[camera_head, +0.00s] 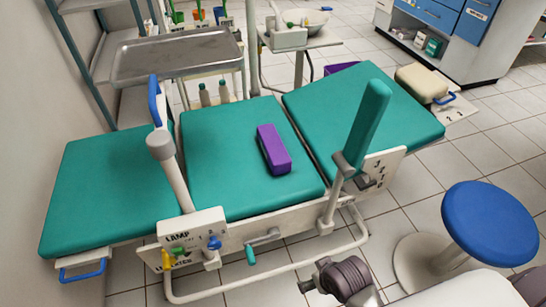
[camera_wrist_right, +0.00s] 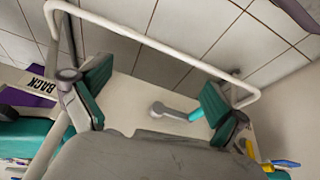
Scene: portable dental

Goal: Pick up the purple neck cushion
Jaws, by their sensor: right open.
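The purple neck cushion (camera_head: 273,150) lies on the teal middle section of the dental chair (camera_head: 225,190), right of that section's centre, with nothing holding it. My right gripper (camera_head: 312,274) is at the bottom of the head view, in front of the chair's near side and apart from the cushion. In the right wrist view the gripper (camera_wrist_right: 155,97) has its two fingers spread, with no object held between them. A purple patch (camera_wrist_right: 30,98) shows at that view's left edge; I cannot tell whether it is the cushion. My left gripper is not in view.
A raised teal armrest (camera_head: 365,125) stands right of the cushion. A lamp post (camera_head: 172,175) rises at the left. A crank (camera_head: 262,240) sticks out of the chair's near side. A blue stool (camera_head: 488,222) is at the right, and a metal tray (camera_head: 180,57) is behind.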

